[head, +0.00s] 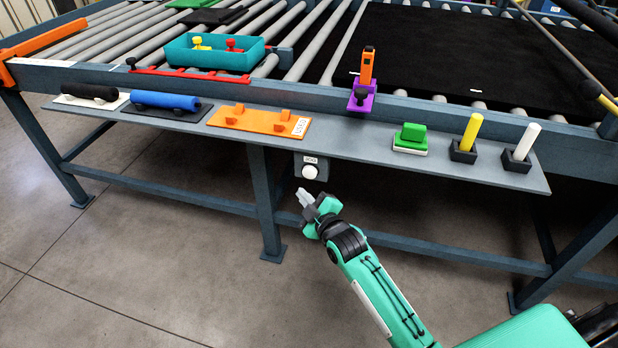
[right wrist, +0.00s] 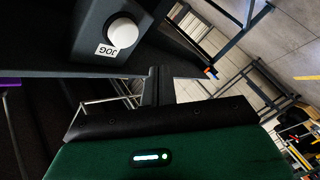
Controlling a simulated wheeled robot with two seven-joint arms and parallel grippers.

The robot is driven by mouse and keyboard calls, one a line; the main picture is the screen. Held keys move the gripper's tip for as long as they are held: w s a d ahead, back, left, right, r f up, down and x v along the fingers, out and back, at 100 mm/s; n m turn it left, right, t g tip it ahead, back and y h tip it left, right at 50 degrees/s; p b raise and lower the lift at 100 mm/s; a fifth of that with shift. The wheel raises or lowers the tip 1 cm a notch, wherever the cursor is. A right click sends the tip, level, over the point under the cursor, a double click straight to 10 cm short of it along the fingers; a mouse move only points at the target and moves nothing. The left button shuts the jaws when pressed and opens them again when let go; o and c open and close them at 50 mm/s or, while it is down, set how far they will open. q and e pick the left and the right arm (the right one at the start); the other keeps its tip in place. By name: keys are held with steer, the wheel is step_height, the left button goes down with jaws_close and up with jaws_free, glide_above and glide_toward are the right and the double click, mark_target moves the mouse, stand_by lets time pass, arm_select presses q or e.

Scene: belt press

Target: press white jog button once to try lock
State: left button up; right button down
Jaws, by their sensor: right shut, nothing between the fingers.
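The white jog button (head: 310,172) is a round knob on a small dark box (head: 299,165) under the front edge of the grey shelf. In the right wrist view the white button (right wrist: 123,33) shows at the upper left, with a JOG label (right wrist: 106,51) beside it. My right gripper (head: 304,196) is shut and empty, just below and in front of the button, apart from it in the head view. In the right wrist view its fingers (right wrist: 158,84) point up the picture, to the right of the button. My left gripper is not in view.
The shelf (head: 350,146) holds an orange plate (head: 258,122), a blue roller (head: 165,102), a black roller (head: 90,92), a green block (head: 411,137), and yellow (head: 470,132) and white (head: 526,141) sticks in holders. A table leg (head: 265,200) stands left of the button. The floor in front is clear.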

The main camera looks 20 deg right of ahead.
mark_target(304, 173)
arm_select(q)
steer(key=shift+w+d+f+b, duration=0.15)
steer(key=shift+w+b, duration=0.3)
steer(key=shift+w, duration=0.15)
arm_select(e)
steer(key=shift+w+d, duration=0.65)
steer(key=shift+w, duration=0.35)
steer(key=shift+w+d, duration=0.65)
steer(key=shift+w, duration=0.3)
steer(key=shift+w, duration=0.1)
steer(key=shift+w+d, duration=0.2)
steer(key=shift+w+d, duration=0.3)
steer(key=shift+w, duration=0.15)
stand_by(0.9)
steer(key=shift+s, duration=0.1)
arm_select(q)
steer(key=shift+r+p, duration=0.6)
steer(key=shift+p, duration=0.05)
arm_select(e)
steer(key=shift+s+a, duration=0.5)
steer(key=shift+s, duration=0.2)
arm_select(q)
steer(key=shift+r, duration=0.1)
